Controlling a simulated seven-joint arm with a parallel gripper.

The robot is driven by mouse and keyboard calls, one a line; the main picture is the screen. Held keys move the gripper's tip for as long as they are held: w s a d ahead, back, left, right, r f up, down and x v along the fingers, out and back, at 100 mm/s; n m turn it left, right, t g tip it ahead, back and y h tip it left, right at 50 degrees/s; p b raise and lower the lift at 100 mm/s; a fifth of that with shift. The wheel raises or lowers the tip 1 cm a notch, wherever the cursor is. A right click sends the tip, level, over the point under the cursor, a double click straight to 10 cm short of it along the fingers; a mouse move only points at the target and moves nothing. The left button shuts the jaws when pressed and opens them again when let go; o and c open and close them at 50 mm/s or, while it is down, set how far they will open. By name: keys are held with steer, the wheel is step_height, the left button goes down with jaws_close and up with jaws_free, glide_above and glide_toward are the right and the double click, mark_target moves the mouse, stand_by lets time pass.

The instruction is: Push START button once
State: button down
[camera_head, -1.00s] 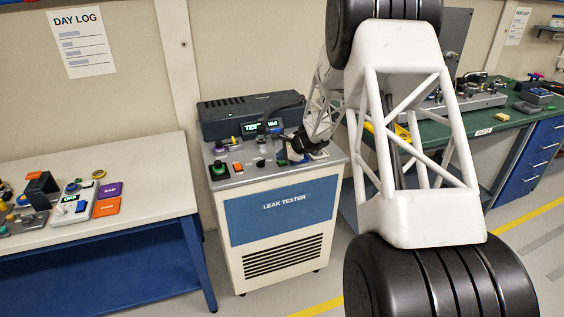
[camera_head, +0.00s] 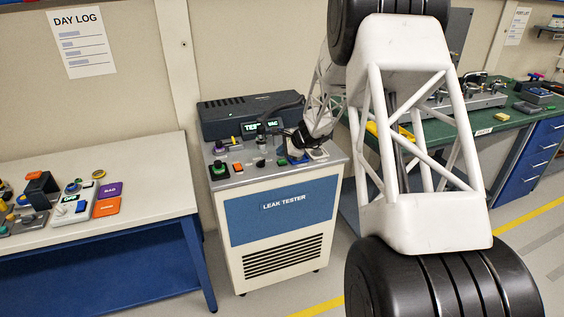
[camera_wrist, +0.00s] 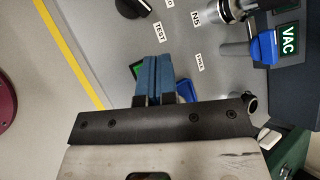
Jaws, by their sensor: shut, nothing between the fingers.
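The leak tester (camera_head: 284,208) stands in the middle of the head view, with controls on its grey top. A green button (camera_head: 218,168) on a black base sits at its front left corner. No START label is legible. My gripper (camera_head: 300,141) is over the right half of the top, to the right of that button. In the wrist view its blue fingers (camera_wrist: 153,66) are shut together and empty above the panel. A green part (camera_wrist: 136,71) shows beside the fingers, mostly hidden behind them. I cannot tell whether the fingers touch anything.
An orange button (camera_head: 238,168) and a black knob (camera_head: 260,162) stand between the green button and my gripper. A VAC display (camera_wrist: 289,40) and a metal fitting (camera_wrist: 222,10) rise from the panel. A table (camera_head: 150,165) stands left, a green bench (camera_head: 440,140) right.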

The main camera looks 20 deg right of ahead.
mark_target(281, 163)
steer(key=shift+r, duration=2.25)
steer(key=shift+s+a+r, duration=0.3)
steer(key=shift+s+r, duration=0.05)
steer(key=s+a+r+n+g+h, duration=0.1)
steer(key=s+a+r+n, duration=0.3)
steer(key=s, duration=0.5)
steer(key=s+a+r+n+g, duration=0.1)
steer(key=s+a+r+n, duration=0.2)
steer(key=s+a+r, duration=0.4)
steer(key=s+a+r+n+g+h, duration=0.1)
steer(key=s+a+r+n, duration=0.25)
steer(key=s, duration=0.65)
steer(key=s+r+n+g+h, duration=0.1)
steer(key=s+n+h, duration=0.3)
steer(key=s, duration=2.6)
steer(key=shift+a+r+n, duration=0.35)
steer(key=shift+a+n, duration=0.1)
steer(key=shift+n, duration=1.5)
